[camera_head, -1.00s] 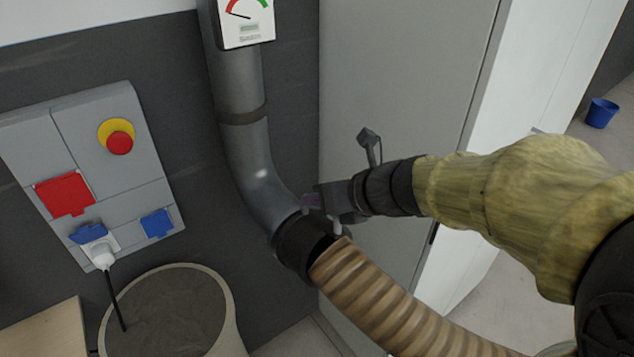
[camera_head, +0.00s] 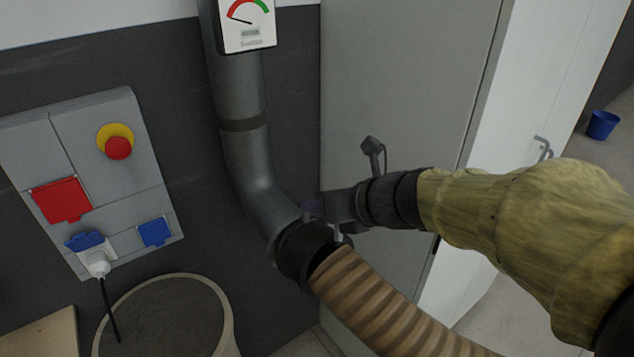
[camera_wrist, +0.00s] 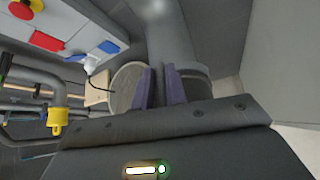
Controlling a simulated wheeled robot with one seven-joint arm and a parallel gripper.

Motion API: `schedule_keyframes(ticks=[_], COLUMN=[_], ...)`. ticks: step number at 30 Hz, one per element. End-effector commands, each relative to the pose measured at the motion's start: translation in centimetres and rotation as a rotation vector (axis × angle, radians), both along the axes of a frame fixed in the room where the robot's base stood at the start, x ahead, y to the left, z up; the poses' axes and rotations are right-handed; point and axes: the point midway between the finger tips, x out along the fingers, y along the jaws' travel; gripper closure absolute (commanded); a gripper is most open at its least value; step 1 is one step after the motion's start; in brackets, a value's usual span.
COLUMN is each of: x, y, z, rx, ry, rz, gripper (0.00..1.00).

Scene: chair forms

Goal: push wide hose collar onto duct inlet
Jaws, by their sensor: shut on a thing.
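The grey duct (camera_head: 255,180) runs down the dark wall and bends toward the lower right. The black wide collar (camera_head: 298,255) sits at the duct's lower end, in line with it. I cannot tell how far it is over the inlet. The brown ribbed hose (camera_head: 365,295) runs from the collar to the lower right. My gripper (camera_head: 318,208) is shut on the collar's upper rim, coming in from the right. In the wrist view its purple fingers (camera_wrist: 160,88) stand close together beside the grey duct (camera_wrist: 168,35); their tips' contact is partly hidden.
A panel (camera_head: 85,175) with a red stop button and a plugged-in cable is on the wall at left. A round bin (camera_head: 228,325) stands below. A gauge (camera_head: 247,25) is on the duct. A grey cabinet (camera_head: 400,80) stands close behind my gripper.

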Motion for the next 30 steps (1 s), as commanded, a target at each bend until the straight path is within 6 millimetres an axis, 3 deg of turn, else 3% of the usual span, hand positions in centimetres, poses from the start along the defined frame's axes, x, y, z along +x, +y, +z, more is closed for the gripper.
schedule_keyframes(ticks=[30], x=[0.14], y=[0.25], z=[0.14], rx=[0.034], ry=[-0.049], rz=[-0.016], gripper=[1.0])
